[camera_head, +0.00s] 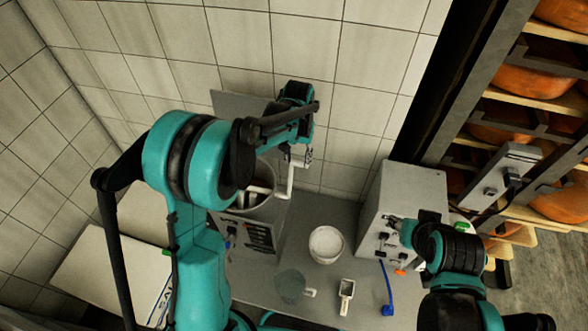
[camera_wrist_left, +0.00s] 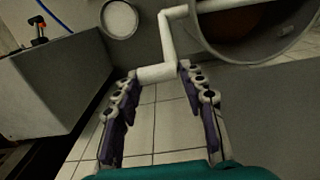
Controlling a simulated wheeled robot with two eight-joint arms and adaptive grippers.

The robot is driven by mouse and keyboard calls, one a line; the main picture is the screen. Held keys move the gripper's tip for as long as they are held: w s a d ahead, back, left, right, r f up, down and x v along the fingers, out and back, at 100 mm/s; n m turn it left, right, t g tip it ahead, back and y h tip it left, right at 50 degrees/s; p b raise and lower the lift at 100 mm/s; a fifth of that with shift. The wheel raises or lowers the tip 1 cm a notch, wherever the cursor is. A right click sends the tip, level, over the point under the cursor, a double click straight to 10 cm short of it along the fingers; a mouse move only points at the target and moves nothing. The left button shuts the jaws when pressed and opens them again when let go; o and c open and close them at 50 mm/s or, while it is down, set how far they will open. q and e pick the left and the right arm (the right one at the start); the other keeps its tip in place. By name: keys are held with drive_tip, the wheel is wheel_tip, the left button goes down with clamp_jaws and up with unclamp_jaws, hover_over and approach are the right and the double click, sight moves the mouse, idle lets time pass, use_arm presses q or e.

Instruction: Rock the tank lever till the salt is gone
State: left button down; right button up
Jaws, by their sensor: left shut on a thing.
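In the left wrist view, the lever (camera_wrist_left: 165,35) bends down to a short handle, and the tank's open mouth (camera_wrist_left: 285,55) is dark inside. No salt can be made out in the tank. My right gripper (camera_head: 394,224) is by the grey box's front; its fingers are too small to read.
The grey box (camera_head: 412,190) with knobs stands right of the tank. A white-filled tub (camera_head: 326,244), clear jug (camera_head: 291,286), scoop (camera_head: 346,290) and blue-handled tool (camera_head: 387,309) are on the grey counter (camera_head: 330,212). A cheese rack (camera_head: 520,99) is at right; a tiled wall stands behind.

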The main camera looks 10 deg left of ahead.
use_arm(q)
drive_tip(key=shift+w+d+f+b, duration=0.1)
drive_tip(key=shift+w+f+b, duration=0.2)
drive_tip(key=shift+w, duration=0.3)
drive_tip(key=shift+w+d+f+b, duration=0.15)
drive_tip(key=shift+w+b, duration=0.15)
drive_tip(key=shift+w, duration=0.25)
drive_tip(key=c, duration=1.1)
unclamp_jaws()
drive_tip(key=shift+o, duration=0.7)
drive_tip(key=shift+w+f, duration=0.1)
drive_tip(key=shift+w, duration=0.1)
wheel_tip(320, 180, up, 12)
